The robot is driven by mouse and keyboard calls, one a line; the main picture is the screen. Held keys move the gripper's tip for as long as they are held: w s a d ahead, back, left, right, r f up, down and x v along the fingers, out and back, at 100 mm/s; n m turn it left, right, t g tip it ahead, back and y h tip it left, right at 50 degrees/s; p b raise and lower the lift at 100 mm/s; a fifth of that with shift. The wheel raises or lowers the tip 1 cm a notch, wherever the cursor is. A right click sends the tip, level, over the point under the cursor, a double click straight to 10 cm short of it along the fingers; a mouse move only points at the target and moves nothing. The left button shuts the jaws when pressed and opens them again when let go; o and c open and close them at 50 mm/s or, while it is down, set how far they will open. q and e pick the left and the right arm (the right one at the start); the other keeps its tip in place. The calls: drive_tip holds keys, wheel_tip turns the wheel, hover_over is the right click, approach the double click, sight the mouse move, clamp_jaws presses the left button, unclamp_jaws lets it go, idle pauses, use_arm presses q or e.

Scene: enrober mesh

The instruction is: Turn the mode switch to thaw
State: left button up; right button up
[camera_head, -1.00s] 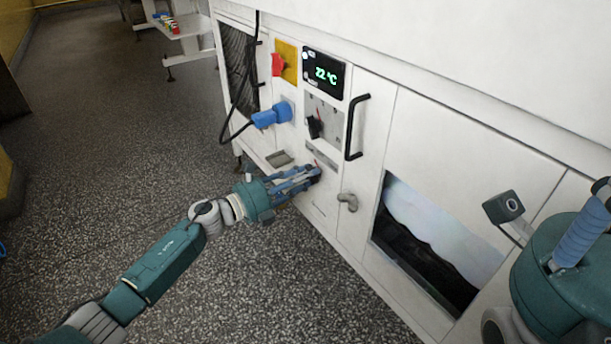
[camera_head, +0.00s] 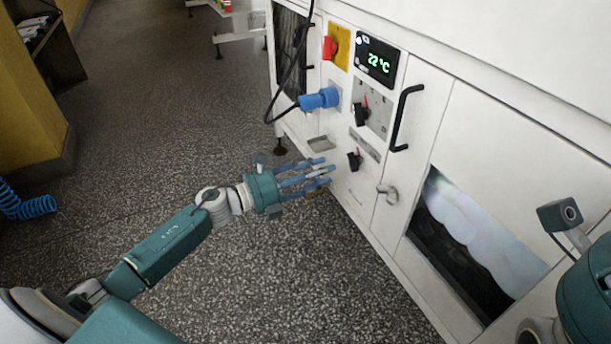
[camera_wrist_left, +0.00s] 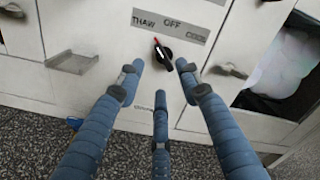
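The mode switch (camera_head: 354,160) is a small black knob with a red pointer, low on the white machine's front. In the left wrist view the knob (camera_wrist_left: 166,56) sits below a grey label strip (camera_wrist_left: 170,25) reading THAW, OFF and COOL. Its red pointer tilts up and left, toward THAW. My left gripper (camera_head: 328,172) has its blue fingers spread and empty, just left of and below the knob in the head view. In the left wrist view the knob is beyond the fingertips, with no contact visible. My right gripper's fingers are out of view.
Above the switch are another black knob (camera_head: 362,112), a display (camera_head: 378,60) reading 22 °C and a red rotary switch (camera_head: 330,47). A blue plug (camera_head: 322,98) with a black cable and a black door handle (camera_head: 403,118) stick out nearby. Open floor lies left.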

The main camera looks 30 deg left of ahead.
use_arm(q)
drive_tip(key=v, duration=0.5)
idle(0.4)
